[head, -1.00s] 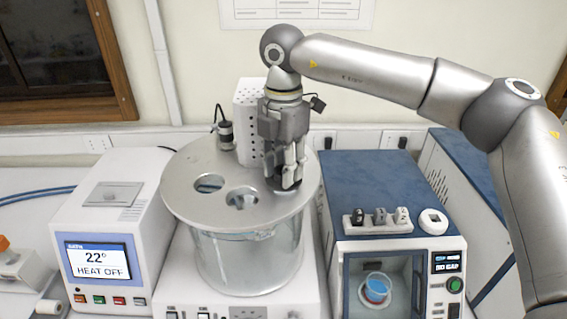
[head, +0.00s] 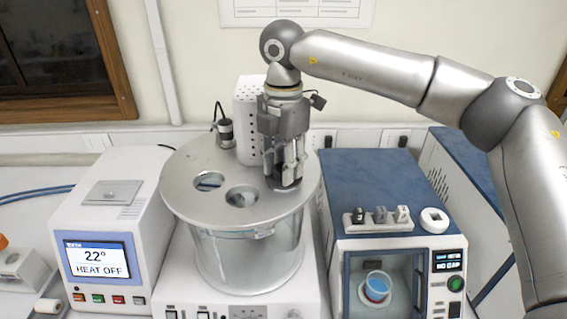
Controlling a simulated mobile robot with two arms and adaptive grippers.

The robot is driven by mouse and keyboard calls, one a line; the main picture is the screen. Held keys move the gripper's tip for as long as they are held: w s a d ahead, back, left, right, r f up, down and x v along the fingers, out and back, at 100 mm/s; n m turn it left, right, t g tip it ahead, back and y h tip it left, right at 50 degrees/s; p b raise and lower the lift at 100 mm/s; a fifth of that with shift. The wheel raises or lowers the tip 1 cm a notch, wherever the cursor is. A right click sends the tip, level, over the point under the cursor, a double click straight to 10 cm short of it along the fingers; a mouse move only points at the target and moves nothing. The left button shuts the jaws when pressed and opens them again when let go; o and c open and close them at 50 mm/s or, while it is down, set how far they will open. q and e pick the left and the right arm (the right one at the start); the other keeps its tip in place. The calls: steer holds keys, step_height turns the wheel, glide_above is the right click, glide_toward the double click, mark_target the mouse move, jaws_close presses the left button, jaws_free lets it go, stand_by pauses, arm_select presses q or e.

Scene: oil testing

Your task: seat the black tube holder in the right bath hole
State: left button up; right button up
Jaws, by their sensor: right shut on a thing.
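My right gripper (head: 284,172) is over the right side of the round metal bath lid (head: 220,206), fingers pointing down. It is shut on the dark tube holder (head: 284,183), which shows only in part between and below the fingers. The holder is at the place of the right bath hole, which it and the fingers hide. I cannot tell how deep the holder sits. Two other holes, the left one (head: 208,181) and the middle one (head: 241,196), are open. My left gripper is not in view.
A heater box with a screen (head: 97,260) stands left of the bath. A blue-topped device (head: 378,184) stands close on the right, with small blocks in a white rack (head: 378,221) and a cup (head: 377,286) inside. A white perforated column (head: 247,118) rises behind the lid.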

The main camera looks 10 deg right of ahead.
steer(key=shift+b, duration=0.3)
steer(key=shift+f+b, duration=0.55)
stand_by(0.6)
steer(key=o, duration=0.7)
steer(key=shift+r, duration=0.1)
steer(key=shift+r+p, duration=1.85)
steer(key=shift+r, duration=3.6)
